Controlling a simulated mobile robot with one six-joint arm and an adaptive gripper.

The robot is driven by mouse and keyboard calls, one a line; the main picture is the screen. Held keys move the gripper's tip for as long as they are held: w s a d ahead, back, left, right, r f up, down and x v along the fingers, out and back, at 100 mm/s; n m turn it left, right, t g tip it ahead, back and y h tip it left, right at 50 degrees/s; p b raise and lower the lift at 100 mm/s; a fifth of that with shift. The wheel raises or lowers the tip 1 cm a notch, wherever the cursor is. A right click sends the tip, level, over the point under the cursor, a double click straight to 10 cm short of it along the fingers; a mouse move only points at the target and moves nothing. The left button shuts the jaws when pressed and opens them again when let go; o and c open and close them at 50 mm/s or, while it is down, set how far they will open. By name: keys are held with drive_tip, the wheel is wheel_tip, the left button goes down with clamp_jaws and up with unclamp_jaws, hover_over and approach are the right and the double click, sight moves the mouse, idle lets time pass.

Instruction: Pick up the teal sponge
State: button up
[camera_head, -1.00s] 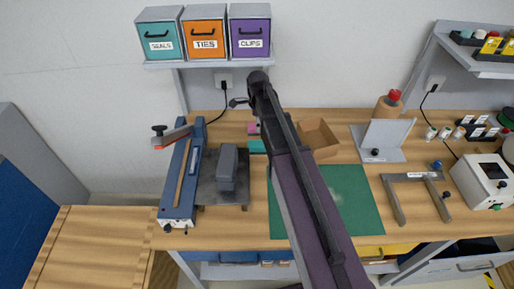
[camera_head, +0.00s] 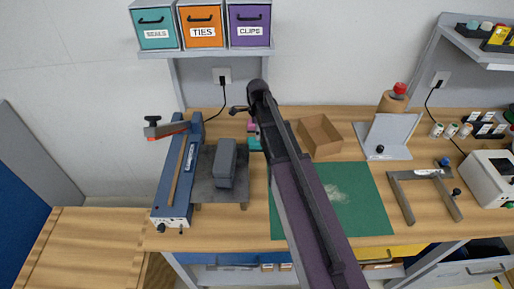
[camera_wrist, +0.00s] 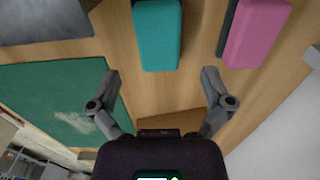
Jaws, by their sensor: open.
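The teal sponge (camera_wrist: 156,35) is a rounded block lying on the wooden bench, at the top middle of the wrist view. In the head view only a small part of the teal sponge (camera_head: 254,144) shows left of my arm. My gripper (camera_wrist: 161,80) is open and empty, its two fingers spread wide. The sponge lies ahead of the fingertips, between their lines, and does not appear to be touched.
A pink block (camera_wrist: 258,30) with a dark side lies right of the sponge. A green mat (camera_wrist: 55,105) and a grey metal plate (camera_wrist: 40,20) are to the left. A cardboard tray (camera_head: 319,136) stands right of my arm. A blue sealer-like tool (camera_head: 178,177) is at the left.

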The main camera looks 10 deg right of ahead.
sight(257, 144)
drive_tip(key=shift+f, duration=0.25)
idle(0.3)
drive_tip(key=shift+s+a+f+b, duration=0.1)
drive_tip(key=shift+f+b, duration=2.4)
drive_tip(key=shift+b, duration=0.1)
drive_tip(key=c, duration=1.1)
